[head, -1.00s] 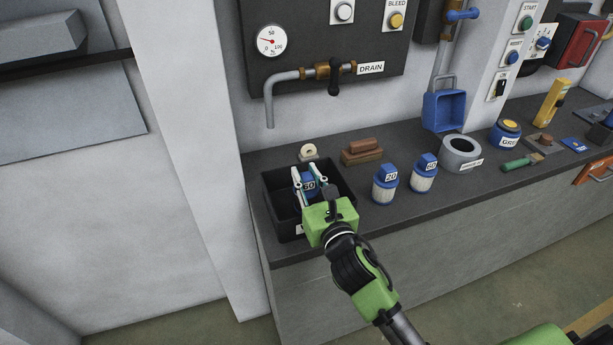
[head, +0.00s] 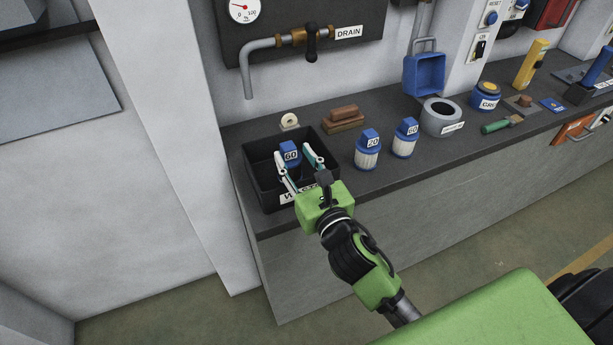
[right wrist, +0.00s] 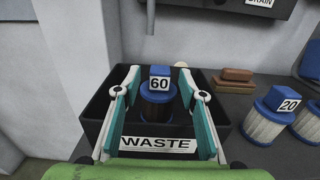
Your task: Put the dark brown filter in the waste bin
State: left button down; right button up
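The dark brown filter (right wrist: 157,104), with a blue cap labelled 60, stands upright inside the black waste bin (right wrist: 223,108). In the head view the blue cap of the filter (head: 289,152) shows inside the bin (head: 262,196), and its dark body is mostly hidden. My right gripper (head: 296,158) is open over the front of the bin. Its fingers are spread to either side of the filter, with visible gaps in the right wrist view. My left gripper is not in view.
Two pale filters with blue caps, labelled 20 (head: 367,155) and 60 (head: 404,142), stand right of the bin. Brown blocks (head: 343,119) and a cream ring (head: 289,121) lie behind.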

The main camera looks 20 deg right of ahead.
jog(key=s+b, duration=0.1)
jog(key=s, duration=0.6)
jog(key=shift+s+d, duration=0.15)
